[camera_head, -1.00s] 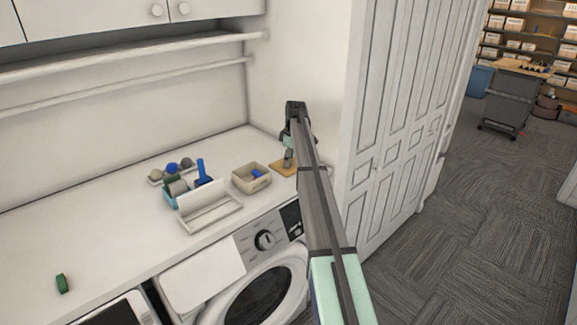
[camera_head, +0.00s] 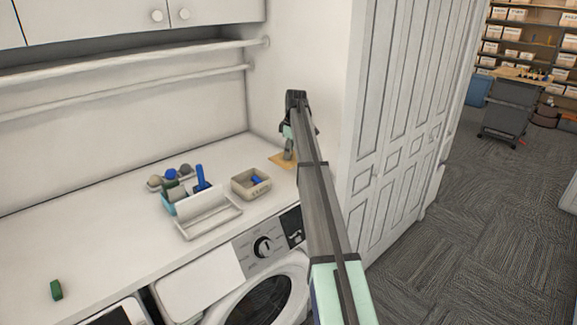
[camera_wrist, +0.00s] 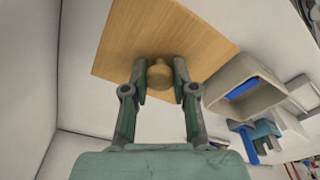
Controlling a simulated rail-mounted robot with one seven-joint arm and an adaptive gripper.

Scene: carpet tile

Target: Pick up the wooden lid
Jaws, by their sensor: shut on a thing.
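The wooden lid (camera_wrist: 165,30) is a flat, light-brown square board with a round knob (camera_wrist: 158,75), seen in the wrist view. My gripper (camera_wrist: 161,82) is shut on the knob, one finger on each side of it. In the head view the lid (camera_head: 280,159) shows as a small tan patch under my gripper (camera_head: 288,152), near the right end of the white counter, and appears raised a little above it. My arm and gripper hide part of the lid there.
A beige open box (camera_head: 240,190) with a blue item inside stands just left of the lid. A white tray (camera_head: 212,222), a blue caddy (camera_head: 168,203) and several small round items are further left. A white wall and the closet doors (camera_head: 395,120) are close on the right.

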